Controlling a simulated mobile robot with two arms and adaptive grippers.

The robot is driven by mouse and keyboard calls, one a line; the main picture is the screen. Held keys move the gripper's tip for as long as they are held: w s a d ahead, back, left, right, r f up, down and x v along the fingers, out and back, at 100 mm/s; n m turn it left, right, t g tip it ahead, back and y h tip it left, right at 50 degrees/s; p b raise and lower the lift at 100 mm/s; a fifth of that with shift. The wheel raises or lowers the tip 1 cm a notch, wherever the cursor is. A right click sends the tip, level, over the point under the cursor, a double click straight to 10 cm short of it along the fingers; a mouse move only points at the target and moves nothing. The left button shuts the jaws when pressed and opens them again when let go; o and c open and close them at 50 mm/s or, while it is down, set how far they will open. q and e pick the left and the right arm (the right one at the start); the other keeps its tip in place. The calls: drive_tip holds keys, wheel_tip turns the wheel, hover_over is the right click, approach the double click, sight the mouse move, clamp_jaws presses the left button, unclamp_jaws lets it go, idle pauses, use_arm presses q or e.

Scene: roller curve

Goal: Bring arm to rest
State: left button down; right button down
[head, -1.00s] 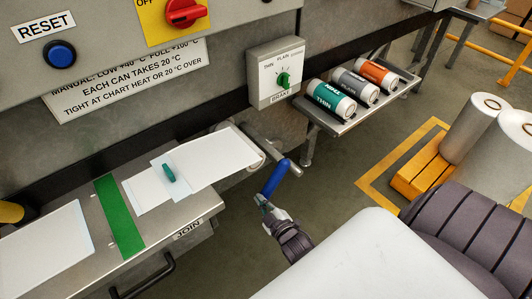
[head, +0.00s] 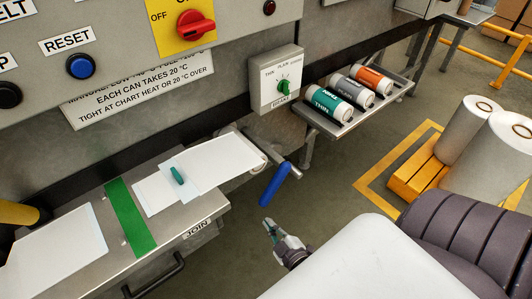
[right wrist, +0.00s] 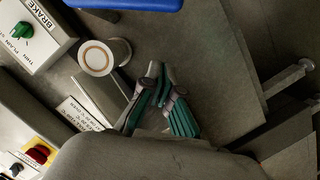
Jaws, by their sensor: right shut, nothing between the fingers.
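My right gripper (head: 270,226) is shut and empty in the head view, with bare floor around its fingertips. It is a little below and apart from the blue crank handle (head: 275,184). In the right wrist view, my right gripper's green-padded fingers (right wrist: 160,108) show in the middle, and the blue handle (right wrist: 130,3) crosses the top edge. My own arm covers the lower right of the head view. My left gripper is not in view.
A steel bench with white sheets (head: 215,160) and a green strip (head: 130,218) lies at left. The brake box (head: 277,78) is on the machine wall. A tray (head: 340,127) holds three labelled rolls. Large rolls (head: 477,130) stand at right. Floor beyond the handle is open.

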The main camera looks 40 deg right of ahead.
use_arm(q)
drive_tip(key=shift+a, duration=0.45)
